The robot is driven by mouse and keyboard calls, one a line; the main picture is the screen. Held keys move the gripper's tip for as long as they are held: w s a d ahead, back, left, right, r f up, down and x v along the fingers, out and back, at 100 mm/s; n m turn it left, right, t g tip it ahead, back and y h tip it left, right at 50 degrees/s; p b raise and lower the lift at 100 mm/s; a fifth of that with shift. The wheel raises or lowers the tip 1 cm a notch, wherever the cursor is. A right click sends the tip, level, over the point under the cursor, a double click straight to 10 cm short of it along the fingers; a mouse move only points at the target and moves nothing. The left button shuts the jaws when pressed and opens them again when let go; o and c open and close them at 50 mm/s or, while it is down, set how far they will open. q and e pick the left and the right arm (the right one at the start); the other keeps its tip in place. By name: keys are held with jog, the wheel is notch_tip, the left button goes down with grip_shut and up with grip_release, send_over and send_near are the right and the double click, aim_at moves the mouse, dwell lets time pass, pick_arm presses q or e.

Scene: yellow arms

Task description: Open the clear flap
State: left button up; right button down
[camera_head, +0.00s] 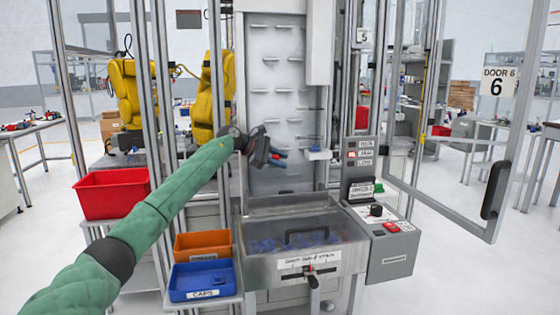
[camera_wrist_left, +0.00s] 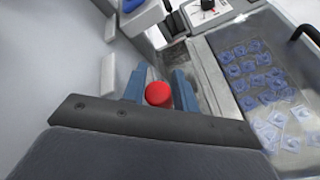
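The clear flap (camera_head: 345,233) lies shut over the bin at the front of the machine, with blue parts showing through it. A black bar handle (camera_head: 306,236) is on the flap. In the left wrist view, part of the flap (camera_wrist_left: 289,82) and its handle (camera_wrist_left: 307,34) are at the right. My left gripper (camera_head: 279,156) is above and behind the flap, in front of the grey upright panel, apart from the handle. Its blue fingers (camera_wrist_left: 160,88) close on a small round red piece (camera_wrist_left: 158,95). My right gripper is not in view.
A control box (camera_head: 385,230) with a black knob stands right of the bin. Red (camera_head: 112,194), orange (camera_head: 203,246) and blue (camera_head: 203,281) trays are at the left. An open framed door (camera_head: 490,190) is at the right. The space above the flap is clear.

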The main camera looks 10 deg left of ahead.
pick_arm(q)
jog(key=o, duration=0.3)
jog(key=shift+w+a+f, duration=0.1)
jog(key=shift+a+f, duration=0.05)
jog(key=shift+f, duration=0.1)
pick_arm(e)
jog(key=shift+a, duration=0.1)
pick_arm(q)
jog(key=shift+r, duration=0.1)
jog(key=shift+r, duration=0.5)
notch_tip(320, 180, up, 2)
jog(key=shift+r+b, duration=0.2)
jog(key=shift+b, duration=0.2)
jog(key=s+d+r+b, duration=0.1)
jog(key=s+d+r, duration=0.4)
jog(key=d, duration=0.5)
notch_tip(320, 180, up, 2)
jog(key=shift+d+r, duration=0.2)
jog(key=shift+d, duration=0.1)
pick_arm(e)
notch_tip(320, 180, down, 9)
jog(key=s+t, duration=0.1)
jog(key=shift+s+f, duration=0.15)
